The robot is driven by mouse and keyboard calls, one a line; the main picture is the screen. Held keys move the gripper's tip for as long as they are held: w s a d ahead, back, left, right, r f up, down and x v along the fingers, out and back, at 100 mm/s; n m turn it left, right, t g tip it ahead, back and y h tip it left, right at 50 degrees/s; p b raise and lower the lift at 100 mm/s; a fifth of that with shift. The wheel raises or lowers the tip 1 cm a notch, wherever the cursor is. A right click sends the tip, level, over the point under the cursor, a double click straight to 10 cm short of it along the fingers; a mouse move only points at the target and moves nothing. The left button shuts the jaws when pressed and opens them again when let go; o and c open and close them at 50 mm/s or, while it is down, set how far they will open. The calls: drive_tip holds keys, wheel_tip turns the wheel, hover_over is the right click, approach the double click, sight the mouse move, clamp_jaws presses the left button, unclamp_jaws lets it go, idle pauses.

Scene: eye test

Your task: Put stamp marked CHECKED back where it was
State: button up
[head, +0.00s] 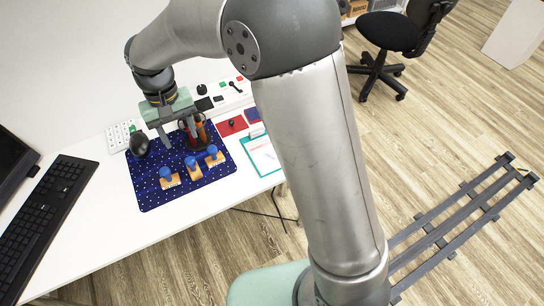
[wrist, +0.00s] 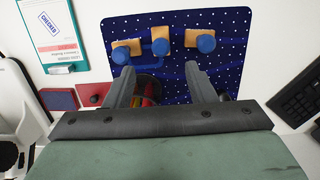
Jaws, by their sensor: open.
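Three stamps with blue knobs and wooden bases stand on a dark blue dotted mat (head: 150,197). In the head view they are the left stamp (head: 168,176), the middle stamp (head: 192,169) and the right stamp (head: 212,155). The wrist view shows them the other way round, at its top: stamp (wrist: 127,47), stamp (wrist: 160,42), stamp (wrist: 204,41). No label on them is readable. A clipboard paper (wrist: 52,28) carries a blue CHECKED imprint. My gripper (head: 178,134) is open and empty above the mat's back part, behind the stamps. Its fingers (wrist: 160,82) also show in the wrist view.
A dark holder with red and orange items (head: 200,134) stands by my fingers. A black mouse-like object (head: 139,145) and a white keypad (head: 119,136) lie left. A red pad (head: 228,128) and the clipboard (head: 262,157) lie right. A keyboard (head: 42,215) is at far left.

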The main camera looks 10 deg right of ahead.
drive_tip(key=s+d+r+m+t, duration=0.15)
drive_tip(key=s+d, duration=0.25)
drive_tip(key=d, duration=0.4)
drive_tip(key=s+d+r+g, duration=0.1)
drive_tip(key=s+d+r, duration=0.15)
drive_tip(key=d, duration=0.65)
drive_tip(key=s+d+f+m+t, duration=0.1)
drive_tip(key=s+d+f, duration=0.1)
drive_tip(key=s+d, duration=0.7)
drive_tip(key=s, duration=0.3)
drive_tip(key=shift+s+m+y, duration=0.25)
drive_tip(key=shift+m+y, duration=0.05)
drive_tip(key=shift+m, duration=0.05)
